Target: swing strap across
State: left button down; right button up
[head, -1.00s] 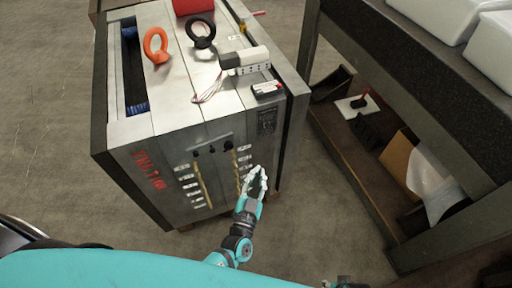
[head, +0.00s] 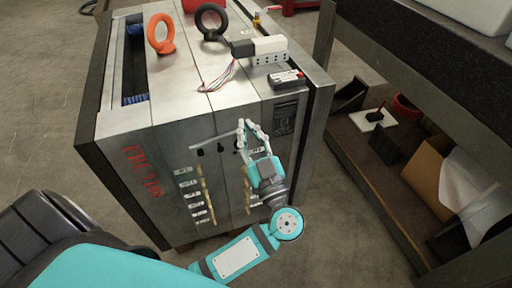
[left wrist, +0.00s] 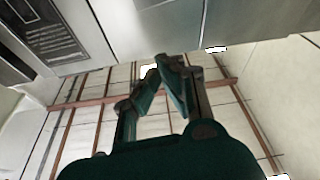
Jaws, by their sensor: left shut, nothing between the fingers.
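The mould base (head: 240,105) is a big block of grey steel plates with a red stencil on its front. A thin pale strap (head: 218,139) lies slanted across the upper front face, over several dark round bolts, its right end higher and beside my fingertips. My left gripper (head: 250,130) is at the front face near that right end, its fingers pointing up. It is shut with nothing between the fingers; I cannot tell whether it touches the strap. In the left wrist view the fingers (left wrist: 162,70) come together below the plates. My right gripper is not in view.
An orange lifting eye (head: 160,36), a black lifting eye (head: 211,21), a white-and-grey wired block (head: 262,48) and a small black box (head: 287,79) are on top. A shelf bench (head: 420,90) stands close at the right. Floor is free at the left.

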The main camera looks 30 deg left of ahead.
aim_at(247, 131)
pick_arm(q)
jog(key=x, duration=0.4)
jog(key=f+b, duration=0.2)
jog(key=f, duration=0.1)
jog(key=shift+d+f, duration=0.2)
jog(key=shift+d, duration=0.05)
jog(key=shift+w+f, duration=0.1)
jog(key=shift+f, duration=0.25)
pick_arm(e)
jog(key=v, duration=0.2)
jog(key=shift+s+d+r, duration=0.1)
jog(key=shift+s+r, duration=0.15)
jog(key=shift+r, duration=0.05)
pick_arm(q)
jog(key=shift+d, duration=0.1)
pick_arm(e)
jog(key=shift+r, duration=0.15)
